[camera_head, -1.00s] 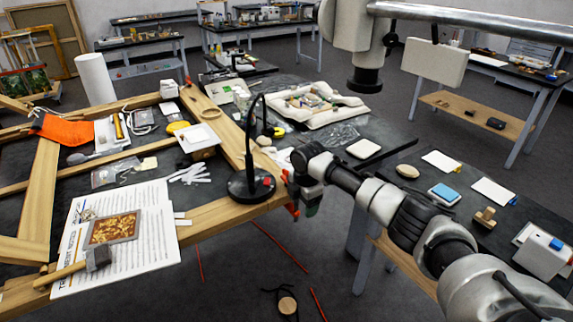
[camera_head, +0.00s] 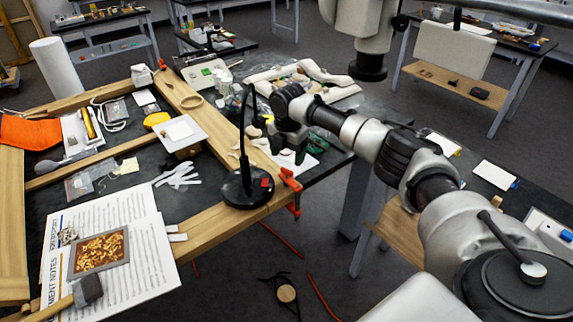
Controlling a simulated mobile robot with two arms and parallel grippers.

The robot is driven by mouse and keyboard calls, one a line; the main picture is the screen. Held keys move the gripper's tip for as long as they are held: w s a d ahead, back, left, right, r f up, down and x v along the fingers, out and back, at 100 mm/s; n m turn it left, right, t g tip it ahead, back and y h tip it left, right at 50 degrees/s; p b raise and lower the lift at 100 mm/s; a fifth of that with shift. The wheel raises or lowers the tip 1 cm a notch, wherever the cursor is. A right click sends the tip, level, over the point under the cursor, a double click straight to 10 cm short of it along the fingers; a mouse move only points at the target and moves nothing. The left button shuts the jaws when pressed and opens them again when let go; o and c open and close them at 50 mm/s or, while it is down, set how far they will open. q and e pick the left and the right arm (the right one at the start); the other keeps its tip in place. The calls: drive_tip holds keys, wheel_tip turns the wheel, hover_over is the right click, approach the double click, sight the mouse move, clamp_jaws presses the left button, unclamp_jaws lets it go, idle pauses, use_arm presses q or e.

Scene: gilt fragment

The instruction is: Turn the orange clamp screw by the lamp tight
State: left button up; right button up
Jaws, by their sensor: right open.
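The orange clamp (camera_head: 290,181) grips the right edge of the wooden frame (camera_head: 205,230), just right of the black lamp (camera_head: 247,190). Its upper part and its lower end below the frame both show; the thread is too small to make out. My right gripper (camera_head: 288,150) is open and empty. In the picture it is just above the clamp, apart from it and pointing down. My left gripper is not in view.
The lamp's thin black neck (camera_head: 243,115) rises close left of my right gripper. A small white square tray (camera_head: 180,133), white strips and a printed sheet (camera_head: 142,245) with a gilt piece (camera_head: 100,250) lie to the left. Open floor is below right.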

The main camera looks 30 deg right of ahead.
sight(287, 170)
drive_tip(key=f, duration=0.4)
drive_tip(key=shift+w+f+p, duration=0.2)
drive_tip(key=shift+f+p, duration=0.1)
drive_tip(key=shift+f, duration=0.6)
drive_tip(key=c, duration=0.9)
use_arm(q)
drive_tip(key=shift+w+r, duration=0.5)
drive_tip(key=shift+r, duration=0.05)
